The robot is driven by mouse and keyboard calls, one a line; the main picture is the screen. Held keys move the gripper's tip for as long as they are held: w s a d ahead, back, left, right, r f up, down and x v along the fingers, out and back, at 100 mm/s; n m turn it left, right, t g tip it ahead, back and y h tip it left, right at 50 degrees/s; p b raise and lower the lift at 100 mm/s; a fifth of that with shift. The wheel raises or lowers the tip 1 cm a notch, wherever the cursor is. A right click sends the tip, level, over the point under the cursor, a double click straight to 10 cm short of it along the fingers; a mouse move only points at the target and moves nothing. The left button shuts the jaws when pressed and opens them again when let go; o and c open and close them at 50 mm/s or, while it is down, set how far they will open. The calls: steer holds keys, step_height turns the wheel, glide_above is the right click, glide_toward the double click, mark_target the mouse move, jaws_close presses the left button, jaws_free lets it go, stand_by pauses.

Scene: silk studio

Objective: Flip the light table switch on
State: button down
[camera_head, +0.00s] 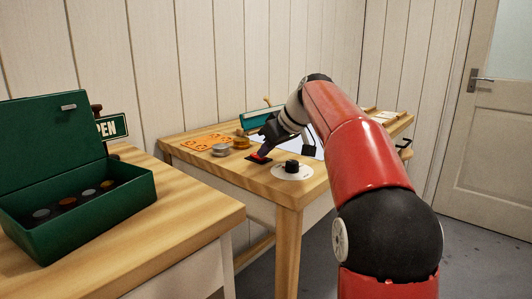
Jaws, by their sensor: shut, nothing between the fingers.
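A small red switch (258,159) on a dark base sits near the left front part of the far wooden table. My gripper (263,153) is shut and points down at the switch, with its fingertips at or just above it. I cannot tell whether they touch, or which way the switch is tipped. A white light panel (312,150) lies on the same table, partly hidden behind my arm. A black knob (292,166) on a round white plate stands just right of the switch.
The far wooden table (230,171) also holds orange cut-out shapes (202,143), small round tins (241,143) and a teal box (262,117). A nearer table (150,262) at left carries an open green box (90,215) with several round jars. A door (500,130) stands at right.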

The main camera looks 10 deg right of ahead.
steer(key=shift+p, duration=0.3)
steer(key=shift+r, duration=0.15)
steer(key=shift+r+p, duration=0.7)
steer(key=shift+p, duration=0.1)
